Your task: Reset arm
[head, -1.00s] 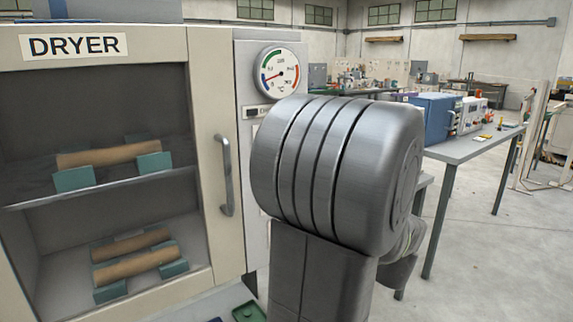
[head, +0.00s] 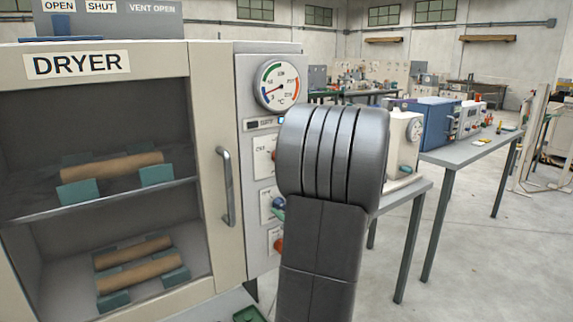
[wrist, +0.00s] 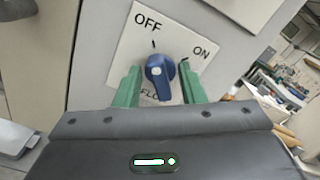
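My gripper (wrist: 158,95) is open in the wrist view, with its two green fingers on either side of a blue knob (wrist: 160,70). Small gaps seem to show between the fingers and the knob. The knob sits on a white plate (wrist: 120,55) marked OFF and ON, with a partly hidden word below. In the head view the blue knob (head: 278,202) is on the dryer's side panel, and my arm hides most of the gripper there.
The dryer (head: 215,70) has a closed glass door with a handle (head: 226,188), and cardboard tubes (head: 125,165) on teal cradles inside. A gauge (head: 280,86) is above the knobs, with an orange-red knob (head: 278,245) below. Grey tables (head: 480,145) stand right; open floor lies beyond.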

